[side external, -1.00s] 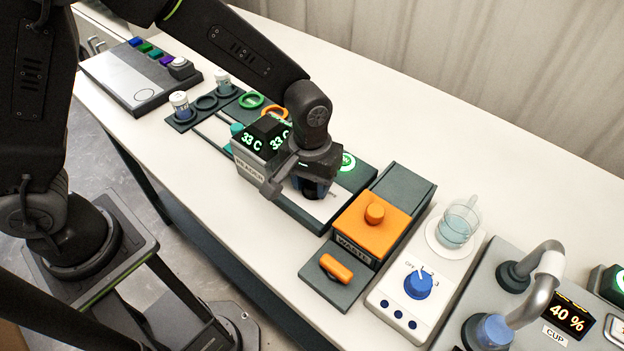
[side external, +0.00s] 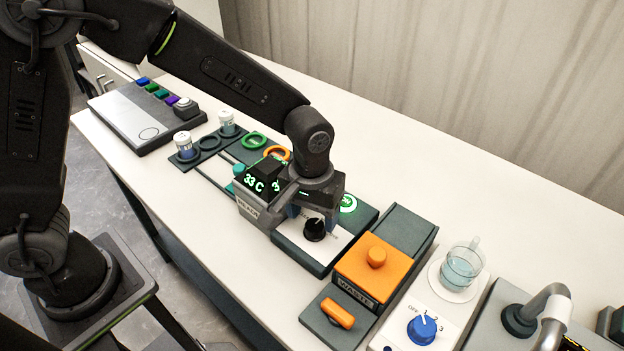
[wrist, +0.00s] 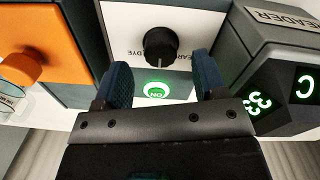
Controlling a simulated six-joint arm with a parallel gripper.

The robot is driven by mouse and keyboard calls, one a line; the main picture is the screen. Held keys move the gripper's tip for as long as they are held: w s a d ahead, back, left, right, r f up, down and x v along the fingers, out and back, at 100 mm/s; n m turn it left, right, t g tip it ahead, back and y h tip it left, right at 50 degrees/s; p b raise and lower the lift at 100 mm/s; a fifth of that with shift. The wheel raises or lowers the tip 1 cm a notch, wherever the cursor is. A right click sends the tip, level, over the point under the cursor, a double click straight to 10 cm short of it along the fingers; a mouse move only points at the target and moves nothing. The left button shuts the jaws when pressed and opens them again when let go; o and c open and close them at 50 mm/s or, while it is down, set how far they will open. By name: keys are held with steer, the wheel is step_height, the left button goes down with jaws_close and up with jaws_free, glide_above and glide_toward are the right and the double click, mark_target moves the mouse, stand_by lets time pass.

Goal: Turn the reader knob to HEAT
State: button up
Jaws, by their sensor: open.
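The reader knob is a black round knob (side external: 314,229) on the white panel of the reader, in front of a lit green ON button (side external: 348,203). In the wrist view the knob (wrist: 160,44) has a pale pointer line aimed toward the ON button (wrist: 156,90). Small lettering beside it is only partly legible; I cannot read HEAT. My gripper (side external: 318,208) hangs just above and behind the knob. In the wrist view my gripper (wrist: 162,74) is open, its two dark blue fingers apart and empty, with the knob beyond the gap between their tips.
The reader's display block (side external: 262,180) with green 33 C digits stands close beside my gripper. An orange WASTE box (side external: 372,270) is on the other side. A blue dial (side external: 422,330) and a glass cup (side external: 462,265) stand farther right. The table behind is clear.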

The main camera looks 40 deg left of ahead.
mark_target(311, 225)
step_height(311, 225, up, 11)
steer(key=shift+a+f, duration=0.15)
steer(key=shift+a, duration=0.05)
